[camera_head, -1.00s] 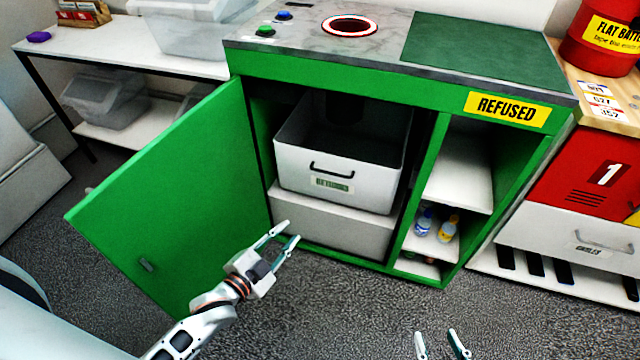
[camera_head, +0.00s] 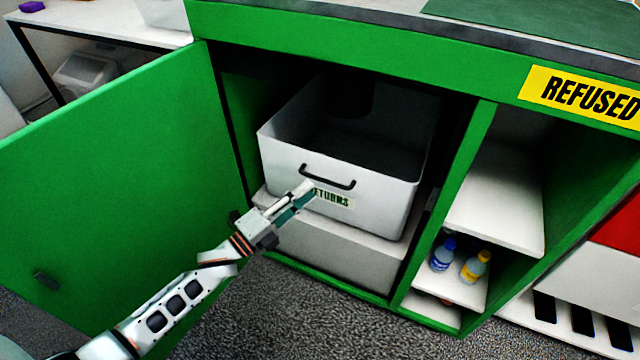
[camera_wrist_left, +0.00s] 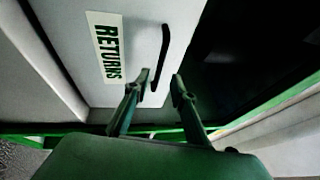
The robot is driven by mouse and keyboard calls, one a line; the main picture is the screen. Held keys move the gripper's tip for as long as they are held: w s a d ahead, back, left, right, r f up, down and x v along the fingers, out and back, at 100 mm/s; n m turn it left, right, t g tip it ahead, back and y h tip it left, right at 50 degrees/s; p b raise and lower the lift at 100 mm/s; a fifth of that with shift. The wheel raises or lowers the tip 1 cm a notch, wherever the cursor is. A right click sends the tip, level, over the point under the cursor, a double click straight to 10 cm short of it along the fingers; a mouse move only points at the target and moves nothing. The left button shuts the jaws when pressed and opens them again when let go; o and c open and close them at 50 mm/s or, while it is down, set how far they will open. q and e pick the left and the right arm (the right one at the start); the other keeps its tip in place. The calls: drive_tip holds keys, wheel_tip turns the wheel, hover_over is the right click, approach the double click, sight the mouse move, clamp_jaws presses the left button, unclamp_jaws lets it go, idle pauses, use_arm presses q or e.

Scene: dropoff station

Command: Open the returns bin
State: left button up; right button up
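The returns bin (camera_head: 385,207) is an open-topped white box inside the green cabinet. A black bar handle (camera_head: 327,178) and a RETURNS label (camera_head: 334,200) are on its front. My left gripper (camera_head: 307,194) is at the bin's front, by the handle's left end, and covers part of the label. In the left wrist view its two fingertips (camera_wrist_left: 157,88) are apart, with the lower end of the handle (camera_wrist_left: 160,60) in line with the gap; I cannot tell whether they touch it. The green cabinet door (camera_head: 110,170) stands wide open at left. My right gripper is not in view.
A white box (camera_head: 340,250) sits under the bin. The cabinet's divider (camera_head: 455,190) stands to the right, with shelves beyond it holding a blue bottle (camera_head: 442,256) and a yellow bottle (camera_head: 474,267). Carpeted floor (camera_head: 300,325) in front is clear.

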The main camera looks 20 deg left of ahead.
sight(319, 184)
use_arm(q)
drive_tip(key=shift+b+x, duration=0.3)
drive_tip(key=shift+x, duration=2.25)
drive_tip(key=shift+f, duration=0.1)
drive_tip(key=shift+s, duration=0.1)
clamp_jaws()
